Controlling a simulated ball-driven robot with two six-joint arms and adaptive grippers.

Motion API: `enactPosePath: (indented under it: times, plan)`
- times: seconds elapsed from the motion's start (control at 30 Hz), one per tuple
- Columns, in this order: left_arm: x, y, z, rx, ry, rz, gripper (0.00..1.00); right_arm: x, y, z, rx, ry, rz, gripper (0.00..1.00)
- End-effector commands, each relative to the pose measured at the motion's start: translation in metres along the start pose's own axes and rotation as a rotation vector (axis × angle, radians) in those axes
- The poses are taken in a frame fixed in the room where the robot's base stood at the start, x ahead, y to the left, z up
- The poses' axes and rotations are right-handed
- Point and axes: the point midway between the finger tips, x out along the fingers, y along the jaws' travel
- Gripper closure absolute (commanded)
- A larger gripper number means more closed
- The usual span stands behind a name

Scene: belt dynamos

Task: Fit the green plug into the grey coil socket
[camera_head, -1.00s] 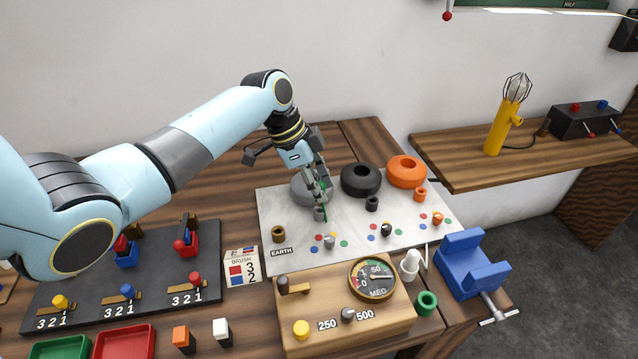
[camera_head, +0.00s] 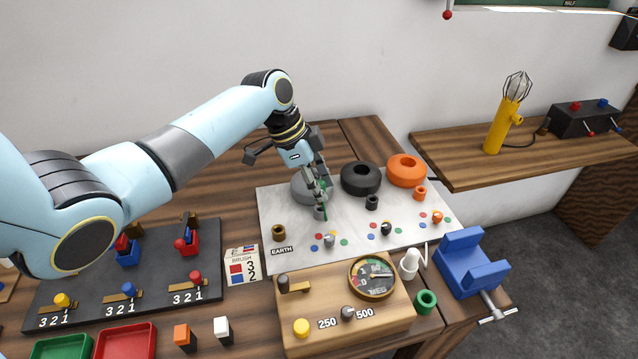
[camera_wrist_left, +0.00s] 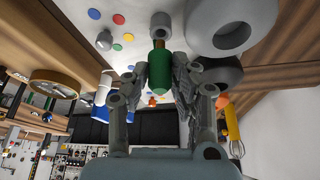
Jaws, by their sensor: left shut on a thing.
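My left gripper (camera_head: 322,199) is shut on the green plug (camera_wrist_left: 159,70), holding it pointed down over the pale board. The plug's brass tip (camera_wrist_left: 159,43) faces the small grey coil socket (camera_wrist_left: 160,21) and overlaps its edge in the wrist view; I cannot tell whether it has entered. In the head view the grey socket (camera_head: 319,214) sits right below the fingertips, partly hidden by them. The grey coil ring (camera_head: 304,187) lies just behind. My right gripper is not in view.
A black coil (camera_head: 361,179) and an orange coil (camera_head: 407,170) stand to the right, with black (camera_head: 372,203) and orange (camera_head: 420,193) sockets. A brass earth socket (camera_head: 279,233) is to the left. The meter box (camera_head: 390,323), green ring (camera_head: 426,302) and blue vise (camera_head: 470,265) are in front.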

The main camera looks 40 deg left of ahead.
Motion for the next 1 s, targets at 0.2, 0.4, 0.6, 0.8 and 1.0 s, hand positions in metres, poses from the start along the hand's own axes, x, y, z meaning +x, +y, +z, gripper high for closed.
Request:
enactPosePath:
  times: [0.2,0.4,0.6,0.8,1.0]
  plan:
    - [-0.001,0.000,-0.001,0.000,0.000,0.000,1.00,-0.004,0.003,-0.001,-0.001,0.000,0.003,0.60]
    - [0.000,0.000,0.000,0.000,0.000,0.000,1.00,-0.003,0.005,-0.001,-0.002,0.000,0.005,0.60]
    - [0.001,0.000,0.000,0.000,0.000,0.000,1.00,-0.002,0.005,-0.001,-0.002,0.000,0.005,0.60]
    - [0.006,0.000,0.002,0.000,0.000,0.000,1.00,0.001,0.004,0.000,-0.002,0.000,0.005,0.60]
    - [0.011,0.000,0.004,-0.001,0.000,0.000,1.00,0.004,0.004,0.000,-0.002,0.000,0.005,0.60]
